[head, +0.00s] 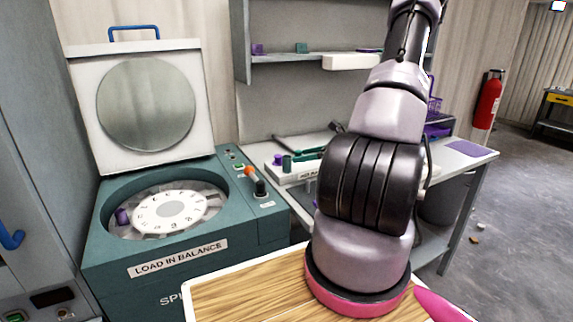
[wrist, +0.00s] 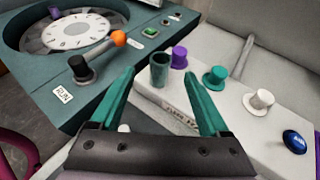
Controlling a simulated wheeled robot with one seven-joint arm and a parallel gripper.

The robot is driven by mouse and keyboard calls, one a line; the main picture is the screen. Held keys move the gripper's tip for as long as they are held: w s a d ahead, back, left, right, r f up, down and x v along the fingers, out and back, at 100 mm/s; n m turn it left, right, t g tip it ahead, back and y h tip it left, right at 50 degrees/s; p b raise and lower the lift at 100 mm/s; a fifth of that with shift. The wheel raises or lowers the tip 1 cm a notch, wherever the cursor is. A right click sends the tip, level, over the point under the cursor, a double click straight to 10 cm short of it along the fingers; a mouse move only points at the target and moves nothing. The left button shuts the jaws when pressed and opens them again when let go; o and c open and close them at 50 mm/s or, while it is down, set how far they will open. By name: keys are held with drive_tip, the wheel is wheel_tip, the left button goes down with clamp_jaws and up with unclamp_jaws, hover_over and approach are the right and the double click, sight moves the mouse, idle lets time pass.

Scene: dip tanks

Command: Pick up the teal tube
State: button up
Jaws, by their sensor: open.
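The teal tube (wrist: 159,71) stands upright and open-topped at the left end of a white rack (wrist: 170,109) in the wrist view. It is small in the head view (head: 287,164). My gripper (wrist: 160,74) is open and empty, with its two teal fingers apart. In the wrist view the tube shows between the fingertips, apparently beyond them, and I see no contact. A purple piece (wrist: 179,57), a teal flanged piece (wrist: 215,78) and a white flanged piece (wrist: 261,101) stand along the rack.
A spinner machine (head: 180,262) with an open lid (head: 140,105) stands left of the bench, its orange-knobbed lever (wrist: 119,39) near the rack. A shelf (head: 290,57) hangs above the bench. A blue round piece (wrist: 294,141) sits at the rack's right.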

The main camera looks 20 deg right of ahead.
sight(288, 157)
drive_tip(key=x, duration=0.7)
drive_tip(key=shift+w, duration=0.25)
clamp_jaws()
